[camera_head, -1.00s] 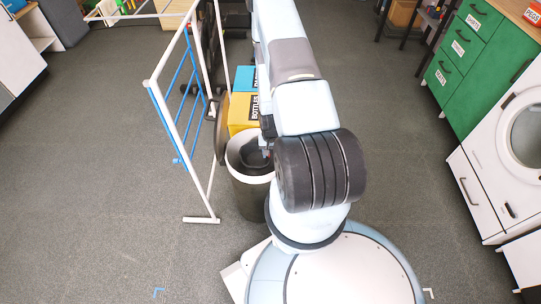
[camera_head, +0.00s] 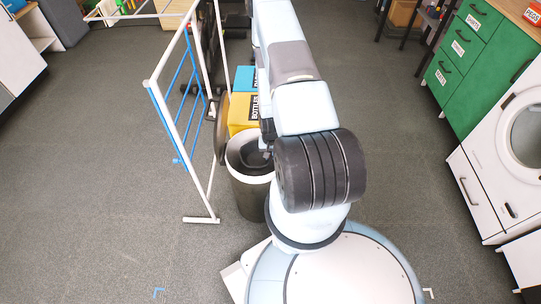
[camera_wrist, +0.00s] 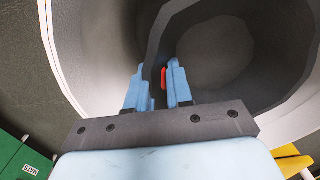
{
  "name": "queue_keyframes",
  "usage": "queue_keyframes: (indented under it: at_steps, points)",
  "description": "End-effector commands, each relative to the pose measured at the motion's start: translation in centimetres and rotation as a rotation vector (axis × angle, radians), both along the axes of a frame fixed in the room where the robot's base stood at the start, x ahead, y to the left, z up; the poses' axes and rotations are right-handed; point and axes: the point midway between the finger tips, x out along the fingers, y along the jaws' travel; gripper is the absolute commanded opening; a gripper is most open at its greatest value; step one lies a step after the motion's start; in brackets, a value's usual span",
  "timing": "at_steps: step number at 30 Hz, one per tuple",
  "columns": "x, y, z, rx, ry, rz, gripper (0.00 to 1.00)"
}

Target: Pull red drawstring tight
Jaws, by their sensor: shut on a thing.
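The red drawstring (camera_wrist: 164,78) shows in the wrist view as a small red piece between my gripper's two pale blue fingers. My gripper (camera_wrist: 158,76) is shut on it. The fingers are over the open mouth of a round bin (camera_wrist: 62,62). A dark grey bag (camera_wrist: 155,45) shows inside the bin around the fingers. In the head view the white-rimmed bin (camera_head: 247,190) stands on the floor left of my arm, with the dark bag (camera_head: 257,160) in its mouth. The drawstring cannot be made out there, and my arm mostly hides the gripper.
A yellow box (camera_head: 241,110) and a blue box (camera_head: 244,78) stand behind the bin. A white and blue drying rack (camera_head: 208,190) stands close on the left. Green drawers (camera_head: 466,62) and a white washing machine (camera_head: 508,140) are at the right. The floor between is clear.

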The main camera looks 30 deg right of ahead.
Motion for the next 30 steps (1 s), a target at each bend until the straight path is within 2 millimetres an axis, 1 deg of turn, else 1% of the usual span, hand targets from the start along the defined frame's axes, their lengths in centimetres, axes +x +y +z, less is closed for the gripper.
queue_keyframes:
  at_steps: [14,17,25,30]
  points:
    - [0.0,0.0,0.2,0.001,-0.001,0.001,0.00]
    - [0.1,0.0,1.0,0.001,-0.001,0.001,0.00]
    - [0.1,0.0,4.9,0.000,-0.002,0.001,0.00]
    - [0.1,0.0,6.3,0.000,-0.001,0.001,0.00]
